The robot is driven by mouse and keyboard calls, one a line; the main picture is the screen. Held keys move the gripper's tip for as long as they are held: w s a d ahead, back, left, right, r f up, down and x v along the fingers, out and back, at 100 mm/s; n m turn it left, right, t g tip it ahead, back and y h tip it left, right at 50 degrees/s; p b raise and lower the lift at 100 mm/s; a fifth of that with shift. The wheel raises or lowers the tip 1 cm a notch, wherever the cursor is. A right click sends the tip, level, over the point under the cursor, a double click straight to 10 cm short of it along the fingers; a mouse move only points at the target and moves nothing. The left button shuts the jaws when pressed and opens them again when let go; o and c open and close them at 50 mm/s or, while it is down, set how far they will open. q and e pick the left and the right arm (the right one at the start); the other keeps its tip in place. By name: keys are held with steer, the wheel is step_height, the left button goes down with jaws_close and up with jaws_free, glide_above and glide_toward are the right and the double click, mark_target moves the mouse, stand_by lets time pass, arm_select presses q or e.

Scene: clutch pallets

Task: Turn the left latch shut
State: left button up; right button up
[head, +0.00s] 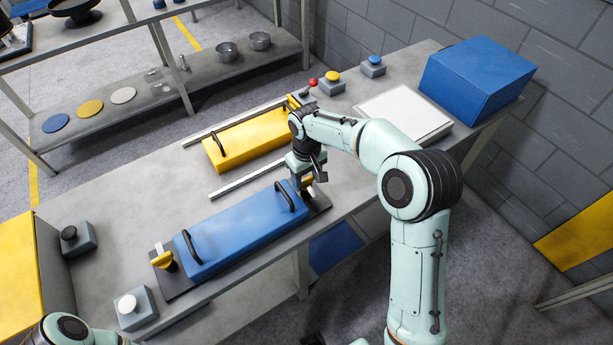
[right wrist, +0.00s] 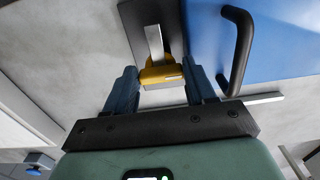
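A long blue pallet (head: 240,232) with two black handles lies on a dark base plate (head: 184,283) on the table. The left latch (head: 164,259), yellow with a pale metal bar beside it, stands at the plate's left end, away from both grippers. The right latch (head: 307,182) is at the other end, partly hidden by my right gripper (head: 310,175). In the right wrist view the yellow right latch (right wrist: 162,74) and its metal bar show between the open fingers of my right gripper (right wrist: 160,78); contact cannot be told. My left arm shows at the bottom left; its gripper is out of view.
A yellow pallet (head: 250,138) lies behind, between pale rails (head: 246,178). Button boxes (head: 76,239), one with a white button (head: 129,305), stand at the left. A blue box (head: 477,80) and white panel (head: 404,116) are at the right.

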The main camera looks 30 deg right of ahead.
steer(key=c, duration=0.3)
steer(key=shift+m, duration=0.3)
steer(key=m, duration=0.3)
steer(key=shift+a, duration=0.15)
steer(key=m+p, duration=0.1)
steer(key=m, duration=0.9)
steer(key=shift+w+a+p, duration=0.15)
steer(key=shift+p, duration=0.15)
arm_select(q)
steer(key=shift+w+r+p, duration=0.2)
steer(key=shift+w+r, duration=0.2)
steer(key=shift+r, duration=0.35)
steer(key=shift+w+r+p, duration=0.15)
steer(key=shift+w+r, duration=0.25)
steer(key=shift+r, duration=0.3)
arm_select(e)
steer(key=shift+w+m, duration=0.1)
steer(key=shift+m, duration=2.1)
